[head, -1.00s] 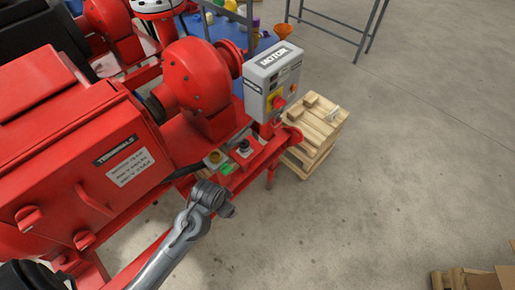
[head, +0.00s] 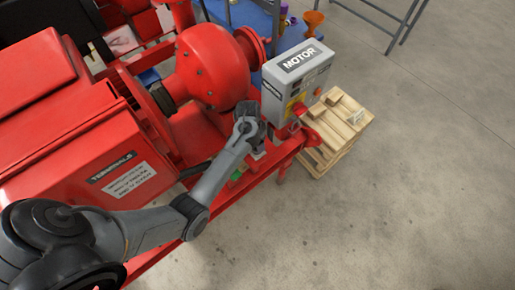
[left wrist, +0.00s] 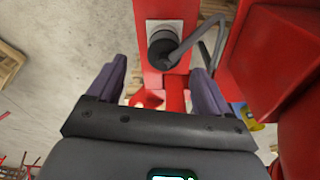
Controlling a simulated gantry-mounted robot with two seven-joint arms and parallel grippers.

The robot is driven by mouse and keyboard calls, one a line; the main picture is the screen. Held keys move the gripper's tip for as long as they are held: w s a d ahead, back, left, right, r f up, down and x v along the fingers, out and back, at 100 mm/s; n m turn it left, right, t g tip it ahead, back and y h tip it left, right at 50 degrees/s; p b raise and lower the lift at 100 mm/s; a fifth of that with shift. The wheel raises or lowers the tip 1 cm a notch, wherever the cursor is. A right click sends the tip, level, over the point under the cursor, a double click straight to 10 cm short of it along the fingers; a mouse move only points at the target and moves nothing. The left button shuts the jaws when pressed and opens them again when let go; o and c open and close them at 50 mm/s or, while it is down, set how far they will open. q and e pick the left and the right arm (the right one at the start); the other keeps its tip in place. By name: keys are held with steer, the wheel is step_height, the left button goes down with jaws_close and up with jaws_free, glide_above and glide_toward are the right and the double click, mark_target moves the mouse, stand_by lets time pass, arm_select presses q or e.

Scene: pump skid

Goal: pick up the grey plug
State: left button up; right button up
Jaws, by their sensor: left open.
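The grey plug (left wrist: 162,48) shows in the left wrist view. It is a dark round body on a square pale plate (left wrist: 178,25) on the red skid frame, with a grey cable curving off to the upper right. My left gripper (left wrist: 158,68) is open and empty, with one finger to each side of the plug in that picture. I cannot tell how far the fingertips are above it. In the head view my left gripper (head: 251,122) is over the frame's near rail and hides the plug. My right gripper is in neither view.
The grey MOTOR control box (head: 298,78) stands just right of my left gripper. The red terminal box (head: 120,160) and the red pump housing (head: 212,68) are close on the left. A wooden pallet stack (head: 335,125) stands on the floor beyond. Open floor lies at right.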

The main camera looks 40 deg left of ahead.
arm_select(q)
steer(key=shift+f, duration=0.6)
steer(key=shift+w+f+b, duration=0.3)
steer(key=shift+f+b, duration=0.05)
steer(key=shift+f, duration=0.25)
steer(key=f, duration=0.1)
steer(key=f+b, duration=0.1)
steer(key=f, duration=0.1)
steer(key=shift+w+f, duration=0.1)
steer(key=shift+w, duration=0.25)
steer(key=shift+w+f+b, duration=0.1)
steer(key=shift+f+b, duration=0.3)
steer(key=shift+f, duration=0.25)
steer(key=c, duration=1.2)
steer(key=shift+c, duration=0.2)
steer(key=shift+r, duration=0.15)
